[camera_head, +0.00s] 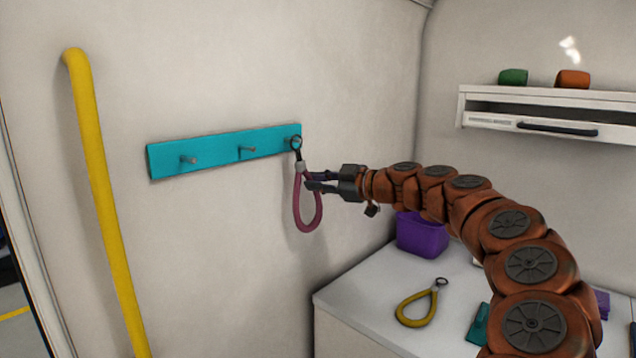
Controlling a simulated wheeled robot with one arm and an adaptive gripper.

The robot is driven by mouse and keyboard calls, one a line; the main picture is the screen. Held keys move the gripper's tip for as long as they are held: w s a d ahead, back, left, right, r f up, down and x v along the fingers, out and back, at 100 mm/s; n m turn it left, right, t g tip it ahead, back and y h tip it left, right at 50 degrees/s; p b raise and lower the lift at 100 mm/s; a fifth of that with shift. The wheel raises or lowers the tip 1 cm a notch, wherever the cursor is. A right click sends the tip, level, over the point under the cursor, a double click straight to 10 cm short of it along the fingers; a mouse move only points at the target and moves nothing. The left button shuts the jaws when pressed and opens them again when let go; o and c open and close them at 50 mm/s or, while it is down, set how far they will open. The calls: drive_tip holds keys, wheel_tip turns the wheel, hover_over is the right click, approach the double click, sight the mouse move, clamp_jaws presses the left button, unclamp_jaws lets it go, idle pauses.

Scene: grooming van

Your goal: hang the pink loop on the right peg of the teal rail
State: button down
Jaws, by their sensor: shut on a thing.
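The teal rail (215,153) is fixed to the wall and carries a left peg (189,160), a middle peg (248,149) and a right peg near its right end. The pink loop (309,228) hangs upright, with its dark ring (296,143) in front of the rail's right end. The ring hides most of the right peg, so I cannot tell if it is around the peg or only in front of it. My gripper (312,182) reaches in from the right and is shut on the pink loop near its grey collar, just below the rail.
A yellow pole (100,190) stands at the left. At the lower right, a white counter (360,293) holds a yellow loop (415,310), a purple bin (422,236) and a teal item (478,325). A wall shelf (540,97) bears green and orange rolls. The wall below the rail is clear.

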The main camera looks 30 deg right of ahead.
drive_tip(key=c, duration=1.1)
unclamp_jaws()
